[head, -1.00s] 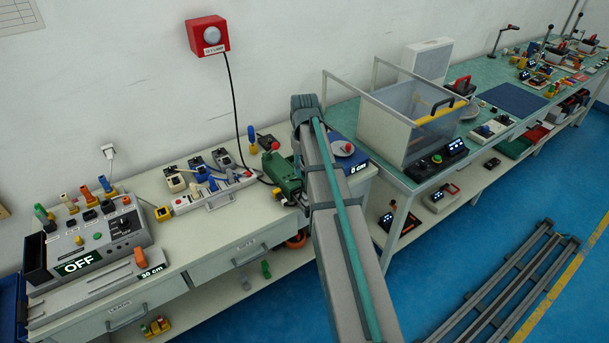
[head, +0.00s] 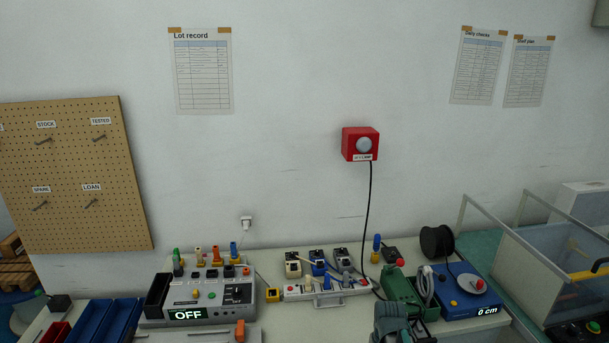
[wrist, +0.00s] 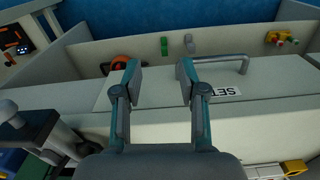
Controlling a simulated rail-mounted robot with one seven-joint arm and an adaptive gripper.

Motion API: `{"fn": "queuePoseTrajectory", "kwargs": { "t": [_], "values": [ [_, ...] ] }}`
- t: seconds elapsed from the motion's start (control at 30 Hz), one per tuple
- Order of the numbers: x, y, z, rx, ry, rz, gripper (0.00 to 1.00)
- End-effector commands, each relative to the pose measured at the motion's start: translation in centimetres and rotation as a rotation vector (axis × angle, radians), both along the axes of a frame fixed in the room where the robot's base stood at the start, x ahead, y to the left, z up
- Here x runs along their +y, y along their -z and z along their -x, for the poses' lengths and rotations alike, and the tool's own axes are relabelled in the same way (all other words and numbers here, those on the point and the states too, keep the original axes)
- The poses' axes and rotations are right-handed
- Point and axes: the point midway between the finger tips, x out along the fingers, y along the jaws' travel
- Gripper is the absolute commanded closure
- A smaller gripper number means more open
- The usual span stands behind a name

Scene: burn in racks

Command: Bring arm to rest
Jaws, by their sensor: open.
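My gripper (wrist: 160,80) shows in the wrist view with its two teal and grey fingers apart and nothing between them. It is over the front edge of the bench, by a pale drawer (wrist: 140,88) with a bar handle and a label starting "SET". In the head view only a grey part of my arm (head: 391,325) shows at the bottom edge, in front of the green device (head: 398,288). The rest of the arm is out of that view.
The bench carries a control box (head: 208,295) reading OFF, a socket strip (head: 328,290) and a blue reel unit (head: 470,300) reading 0 cm. A clear-walled bin (head: 545,265) stands at right. A red lamp box (head: 360,144) and pegboard (head: 75,175) are on the wall.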

Motion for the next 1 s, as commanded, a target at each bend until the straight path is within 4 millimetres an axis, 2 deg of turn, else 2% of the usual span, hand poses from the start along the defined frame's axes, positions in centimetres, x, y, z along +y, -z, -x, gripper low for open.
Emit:
{"fn": "queuePoseTrajectory", "kwargs": {
  "t": [0.03,0.2,0.27,0.4,0.6,0.8,1.0],
  "values": [
    [1.7,1.7,2.7,0.006,0.003,-0.001,0.59],
    [5.7,6.2,8.9,0.005,0.035,0.0,0.59],
    [5.2,8.7,9.7,0.054,0.04,0.001,0.59],
    [5.2,13.0,14.1,0.158,0.04,0.003,0.59],
    [5.2,18.3,21.0,0.303,0.039,0.005,0.59],
    [5.2,22.4,28.5,0.446,0.038,0.008,0.59],
    [5.2,24.6,34.2,0.55,0.038,0.01,0.59]
  ]
}}
